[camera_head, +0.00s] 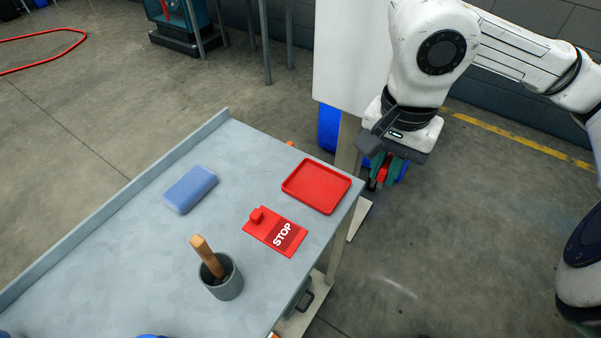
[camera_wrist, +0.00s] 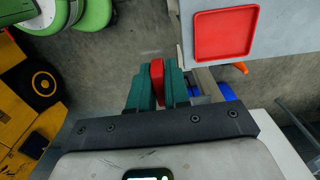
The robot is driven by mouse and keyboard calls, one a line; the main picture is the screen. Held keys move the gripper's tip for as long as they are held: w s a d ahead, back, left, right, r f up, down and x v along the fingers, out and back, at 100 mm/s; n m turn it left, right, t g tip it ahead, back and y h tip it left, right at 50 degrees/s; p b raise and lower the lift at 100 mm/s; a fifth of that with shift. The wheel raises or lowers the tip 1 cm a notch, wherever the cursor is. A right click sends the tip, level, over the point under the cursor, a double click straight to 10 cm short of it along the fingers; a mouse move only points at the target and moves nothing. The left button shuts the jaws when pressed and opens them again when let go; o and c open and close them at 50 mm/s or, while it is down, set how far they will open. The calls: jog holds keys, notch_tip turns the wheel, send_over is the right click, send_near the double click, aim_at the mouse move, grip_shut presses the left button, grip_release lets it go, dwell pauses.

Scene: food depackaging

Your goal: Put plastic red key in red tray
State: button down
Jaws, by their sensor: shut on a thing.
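The red tray (camera_head: 316,186) lies empty near the right edge of the grey table; it also shows in the wrist view (camera_wrist: 225,33) at the upper right. My gripper (camera_head: 381,174) is to the right of the tray, beyond the table's edge. Its teal fingers are shut on a red piece, which looks like the plastic red key (camera_wrist: 157,78). In the head view only a little of this piece shows between the fingers, and its full shape is hidden.
A red STOP plate (camera_head: 272,232) with a small red block lies beside the tray. A blue box (camera_head: 190,188) and a grey cup (camera_head: 226,281) with a wooden-handled tool stand farther left. A raised lip (camera_head: 120,205) runs along the table's far-left edge. A white panel (camera_head: 345,50) stands behind my gripper.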

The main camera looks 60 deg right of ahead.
jog(key=w+f+p, duration=0.1)
jog(key=w+f, duration=0.2)
jog(key=w, duration=0.1)
jog(key=w+d+f+p, duration=0.1)
jog(key=w+f+p, duration=0.1)
jog(key=w+f, duration=0.1)
jog(key=w+d+f+p, duration=0.1)
jog(key=w+f, duration=0.2)
jog(key=w, duration=0.3)
jog(key=shift+w+d+f, duration=0.1)
jog(key=shift+d, duration=0.1)
jog(key=shift+w+f+p, duration=0.2)
jog(key=shift+f+p, duration=0.55)
jog(key=shift+f, duration=0.45)
jog(key=shift+d+f, duration=0.1)
jog(key=shift+f, duration=0.55)
jog(key=shift+f, duration=0.2)
jog(key=c, duration=1.1)
grip_release()
jog(key=shift+r, duration=0.15)
